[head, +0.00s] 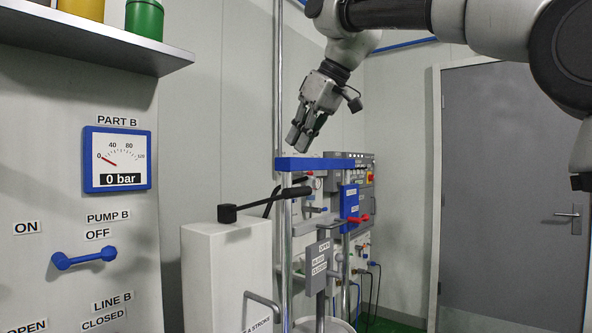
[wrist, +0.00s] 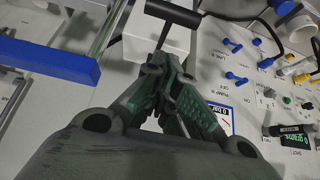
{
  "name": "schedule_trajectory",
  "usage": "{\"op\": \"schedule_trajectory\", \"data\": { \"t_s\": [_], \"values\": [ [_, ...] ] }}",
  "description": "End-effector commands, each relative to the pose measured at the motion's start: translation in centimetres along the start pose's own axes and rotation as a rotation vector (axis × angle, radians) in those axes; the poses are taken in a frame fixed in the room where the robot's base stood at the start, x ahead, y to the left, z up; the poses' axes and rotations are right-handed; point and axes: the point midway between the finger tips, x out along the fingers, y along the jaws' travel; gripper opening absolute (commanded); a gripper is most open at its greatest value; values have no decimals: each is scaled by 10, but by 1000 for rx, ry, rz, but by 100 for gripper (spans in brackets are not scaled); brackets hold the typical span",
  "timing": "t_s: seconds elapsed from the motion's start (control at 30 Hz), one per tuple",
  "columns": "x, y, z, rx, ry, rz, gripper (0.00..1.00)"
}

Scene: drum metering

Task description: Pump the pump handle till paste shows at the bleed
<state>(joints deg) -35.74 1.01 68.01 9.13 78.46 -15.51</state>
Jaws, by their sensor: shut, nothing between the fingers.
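The pump handle is a black lever (head: 265,204) on top of a white box-shaped pump housing (head: 226,265), with a thick black grip at its right end. The grip (wrist: 172,12) also shows at the top of the wrist view, beyond my fingertips. My gripper (head: 300,143) is shut and empty, pointing down above the lever and apart from it. In the wrist view the closed fingers (wrist: 163,72) point toward the grip. A grey plate (head: 319,265) with small OPEN and CLOSED lettering hangs below the blue crossbar. No paste can be made out there.
A blue crossbar (head: 314,164) on metal posts stands close below my gripper. A PART B gauge (head: 118,159) reads 0 bar. A blue PUMP B valve handle (head: 84,258) is on the left panel. A grey door (head: 512,180) is at right. A pail rim (head: 325,325) shows at the bottom.

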Motion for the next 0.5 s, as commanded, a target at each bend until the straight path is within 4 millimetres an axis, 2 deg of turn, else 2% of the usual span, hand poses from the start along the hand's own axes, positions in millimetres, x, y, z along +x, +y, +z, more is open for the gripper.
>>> {"op": "schedule_trajectory", "data": {
  "t_s": [0.03, 0.17, 0.3, 0.5],
  "values": [
    [12, 0, 1, 0, -4, -1, 0],
    [38, -1, 1, -1, -4, -2, 0],
    [51, 0, 18, 0, -2, -1, 0],
    [61, 0, 27, 0, 0, -1, 0]
  ]
}}
